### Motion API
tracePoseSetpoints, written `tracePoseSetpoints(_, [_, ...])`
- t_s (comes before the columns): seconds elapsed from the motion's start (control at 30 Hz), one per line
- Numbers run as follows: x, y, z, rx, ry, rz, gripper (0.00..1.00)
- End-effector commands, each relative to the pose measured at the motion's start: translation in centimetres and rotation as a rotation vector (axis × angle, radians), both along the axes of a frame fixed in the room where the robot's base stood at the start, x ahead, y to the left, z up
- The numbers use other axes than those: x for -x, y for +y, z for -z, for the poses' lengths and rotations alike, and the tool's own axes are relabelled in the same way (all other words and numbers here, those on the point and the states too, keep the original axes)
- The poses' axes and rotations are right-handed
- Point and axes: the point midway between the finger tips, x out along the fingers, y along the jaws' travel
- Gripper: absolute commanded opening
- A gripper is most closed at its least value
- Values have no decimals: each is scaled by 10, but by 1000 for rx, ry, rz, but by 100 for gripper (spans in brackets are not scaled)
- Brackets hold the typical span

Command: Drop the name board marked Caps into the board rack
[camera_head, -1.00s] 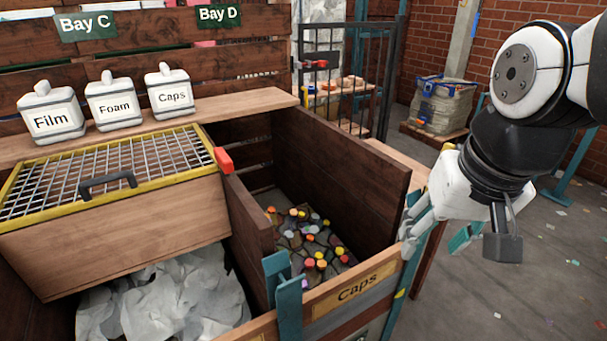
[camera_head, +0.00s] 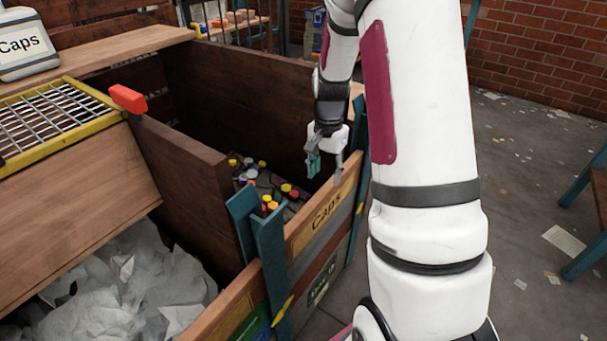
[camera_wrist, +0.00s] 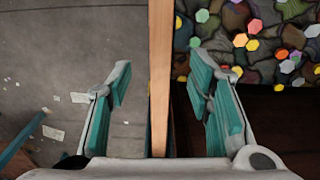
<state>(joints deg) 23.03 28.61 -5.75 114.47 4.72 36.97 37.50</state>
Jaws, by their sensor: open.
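The name board marked Caps (camera_head: 322,212) stands across the front of the caps bay, on top of other boards. A teal post (camera_head: 268,250) is at its left end. My gripper (camera_head: 327,168) is open at the board's upper edge, toward its far right end. In the wrist view, the board's top edge (camera_wrist: 161,70) runs between my two open fingers (camera_wrist: 160,95), with a gap on each side. Caps lie on the bay side and grey floor on the other. I cannot tell which item is the board rack.
My own arm covers much of the right side. A wooden divider (camera_head: 180,175) parts the caps bay from a bay of white film (camera_head: 130,285). A red block (camera_head: 128,98) sits by the yellow-framed grate (camera_head: 45,125). A teal-legged stand (camera_head: 585,235) is at the right edge.

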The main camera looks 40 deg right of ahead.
Motion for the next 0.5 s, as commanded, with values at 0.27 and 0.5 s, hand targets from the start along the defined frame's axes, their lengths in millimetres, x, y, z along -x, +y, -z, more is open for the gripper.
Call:
tracePoseSetpoints(0.27, [0,-3,27,-2,7,16,47])
tracePoseSetpoints(0.5, [0,-3,70,-2,6,14,47])
